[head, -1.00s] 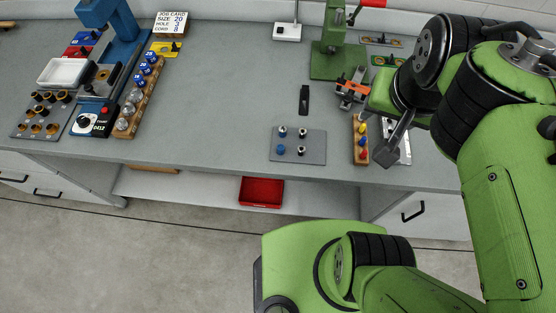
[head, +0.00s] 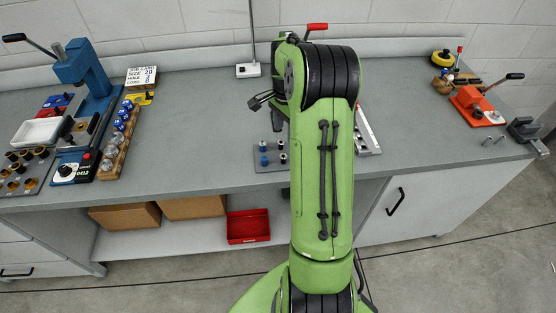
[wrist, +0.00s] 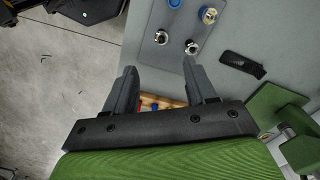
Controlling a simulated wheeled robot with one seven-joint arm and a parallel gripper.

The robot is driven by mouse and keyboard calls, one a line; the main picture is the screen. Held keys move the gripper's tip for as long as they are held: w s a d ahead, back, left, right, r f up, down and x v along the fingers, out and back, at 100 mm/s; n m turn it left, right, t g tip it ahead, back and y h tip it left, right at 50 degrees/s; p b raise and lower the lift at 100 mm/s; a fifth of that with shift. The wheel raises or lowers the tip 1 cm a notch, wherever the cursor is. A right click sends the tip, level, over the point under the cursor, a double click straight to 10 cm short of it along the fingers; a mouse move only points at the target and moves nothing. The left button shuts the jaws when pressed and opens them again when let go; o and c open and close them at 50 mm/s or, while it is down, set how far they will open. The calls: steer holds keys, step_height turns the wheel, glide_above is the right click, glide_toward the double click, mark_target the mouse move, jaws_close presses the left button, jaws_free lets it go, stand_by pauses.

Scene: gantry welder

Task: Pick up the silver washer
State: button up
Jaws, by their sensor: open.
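A grey plate (head: 262,167) lies near the bench's front edge and holds blue and silver-and-black pieces. In the wrist view the plate (wrist: 150,53) carries silver-topped pieces, one with a bright ring (wrist: 208,14), one at its corner (wrist: 191,47) and another to the left (wrist: 160,37). I cannot tell which, if any, is the silver washer. My gripper (head: 261,99) is above the bench, behind the plate in the head view. In the wrist view my gripper (wrist: 160,68) is open, with nothing between its fingertips. My arm hides part of the bench behind it.
A blue press (head: 80,68) and a wooden rack of bottles (head: 119,140) stand at the left. A red press (head: 475,105) and a small vise (head: 522,130) stand at the right end. A red bin (head: 248,227) sits on the lower shelf. The bench right of my arm is largely clear.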

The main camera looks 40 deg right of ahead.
mark_target(284, 156)
step_height(284, 156, down, 10)
steer(key=shift+w+r+b, duration=0.15)
steer(key=shift+r+b, duration=0.1)
steer(key=shift+b, duration=0.35)
steer(key=shift+f, duration=0.25)
jaws_close()
stand_by(0.3)
